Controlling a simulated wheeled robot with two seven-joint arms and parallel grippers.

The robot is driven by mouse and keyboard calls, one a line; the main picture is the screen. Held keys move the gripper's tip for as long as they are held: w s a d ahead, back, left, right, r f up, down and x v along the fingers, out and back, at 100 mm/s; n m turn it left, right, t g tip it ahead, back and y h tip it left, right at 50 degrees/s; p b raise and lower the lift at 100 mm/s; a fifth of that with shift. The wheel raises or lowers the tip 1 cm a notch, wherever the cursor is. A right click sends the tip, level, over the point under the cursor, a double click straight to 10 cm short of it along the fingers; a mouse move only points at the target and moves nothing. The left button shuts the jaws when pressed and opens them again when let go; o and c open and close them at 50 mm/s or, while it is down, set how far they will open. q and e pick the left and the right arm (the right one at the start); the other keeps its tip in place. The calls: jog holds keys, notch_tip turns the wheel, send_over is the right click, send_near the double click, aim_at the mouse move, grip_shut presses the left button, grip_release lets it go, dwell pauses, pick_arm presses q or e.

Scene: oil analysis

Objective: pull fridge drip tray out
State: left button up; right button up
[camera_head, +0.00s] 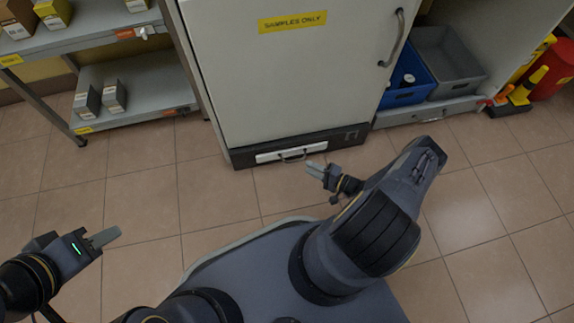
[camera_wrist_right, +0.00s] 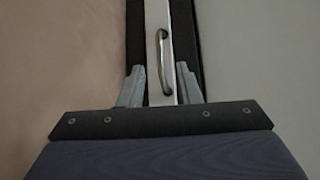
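The fridge drip tray (camera_head: 264,157) is a white strip with a metal handle (camera_head: 293,156), set in the dark base below the fridge (camera_head: 285,75). My right gripper (camera_head: 312,169) is just in front of the tray, near the handle. Its two fingers (camera_wrist_right: 160,72) are apart, with nothing clearly held between them. My left gripper (camera_head: 117,234) is over the floor at the left, away from the tray; its finger gap cannot be made out.
Shelves (camera_head: 140,82) with small boxes stand left of the fridge. At the right, a blue bin (camera_head: 400,97) and a grey bin (camera_head: 450,65) sit on a low shelf. A red container (camera_head: 556,72) stands at the far right. The tiled floor (camera_head: 150,205) before the fridge is clear.

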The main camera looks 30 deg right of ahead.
aim_at(295, 161)
jog(key=b+x, duration=0.2)
jog(key=x, duration=0.5)
jog(key=shift+s+f, duration=0.1)
jog(key=shift+w+a, duration=0.25)
jog(key=shift+w, duration=0.1)
jog(key=shift+c, duration=0.3)
grip_shut()
